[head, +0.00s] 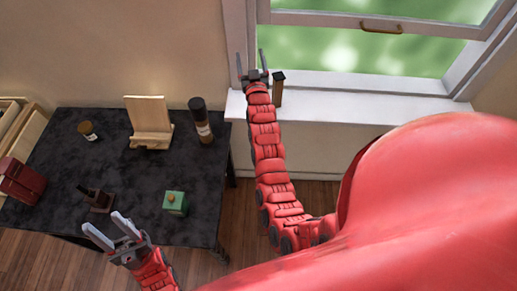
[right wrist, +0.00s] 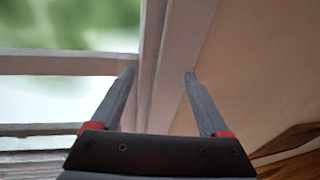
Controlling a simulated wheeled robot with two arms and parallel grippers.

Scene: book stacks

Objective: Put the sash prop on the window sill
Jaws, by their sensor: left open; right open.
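A short brown post with a dark top, which looks like the sash prop (head: 279,90), stands upright at the left end of the white window sill (head: 345,109). My right gripper (head: 251,60) is open and empty just left of the post, in front of the window frame's left side. In the right wrist view its two fingers (right wrist: 159,78) are spread with nothing between them, and the post is not seen there. My left gripper (head: 102,223) is open and empty over the front edge of the dark table.
The dark table (head: 150,185) holds a wooden stand (head: 150,122), a dark bottle (head: 200,120), a small jar (head: 88,131), a green box (head: 175,203), a dark brown object (head: 97,199) and a red box (head: 22,180). The window sash (head: 400,25) has a handle. The sill's right part is clear.

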